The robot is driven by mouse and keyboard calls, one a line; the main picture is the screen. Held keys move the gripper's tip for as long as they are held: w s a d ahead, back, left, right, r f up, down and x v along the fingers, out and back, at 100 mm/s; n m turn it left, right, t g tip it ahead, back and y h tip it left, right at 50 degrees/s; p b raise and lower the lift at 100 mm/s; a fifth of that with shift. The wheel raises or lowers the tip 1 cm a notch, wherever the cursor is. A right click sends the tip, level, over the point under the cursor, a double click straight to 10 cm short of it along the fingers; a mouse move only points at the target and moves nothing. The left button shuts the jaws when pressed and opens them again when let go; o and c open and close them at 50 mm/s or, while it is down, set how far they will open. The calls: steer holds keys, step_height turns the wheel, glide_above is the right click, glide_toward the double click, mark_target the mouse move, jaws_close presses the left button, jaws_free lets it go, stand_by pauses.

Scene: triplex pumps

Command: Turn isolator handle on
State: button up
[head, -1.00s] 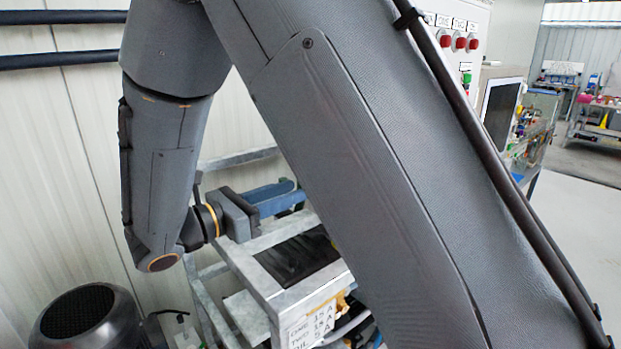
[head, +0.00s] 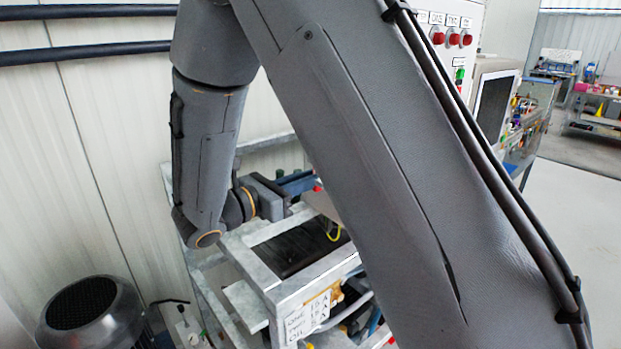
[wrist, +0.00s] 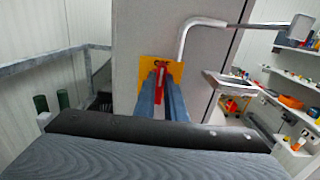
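The isolator is in the wrist view: a red handle (wrist: 161,74) on a yellow plate (wrist: 178,70), fixed to a flat grey cabinet face (wrist: 140,32). The handle appears upright. My gripper (wrist: 162,82) points at it with its two blue fingers apart, one to the left and one to the right of the red handle. The fingers overlap the lower part of the plate, and I cannot tell whether they touch the handle. In the head view my gripper (head: 298,182) is partly hidden behind my arm, and the isolator cannot be made out.
A bent grey pipe (wrist: 186,42) runs close above and right of the plate. A grey metal frame (head: 262,270) with a paper label (head: 308,316) stands below my wrist. A dark motor (head: 88,312) is at lower left. Shelves with goods (wrist: 300,62) are at the right.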

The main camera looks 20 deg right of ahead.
jaws_close()
steer(key=m+b, duration=0.5)
steer(key=m, duration=0.1)
steer(key=m+b, duration=0.5)
steer(key=m, duration=0.1)
steer(key=m+b, duration=0.5)
steer(key=b, duration=0.1)
steer(key=shift+s+d+f+m, duration=0.1)
steer(key=shift+s+f+m, duration=0.15)
steer(key=shift+f+m, duration=0.15)
stand_by(0.3)
steer(key=o, duration=0.7)
jaws_free()
steer(key=shift+r, duration=0.1)
steer(key=b+v, duration=0.1)
steer(key=v, duration=0.6)
steer(key=shift+s+a, duration=0.2)
steer(key=shift+a, duration=0.15)
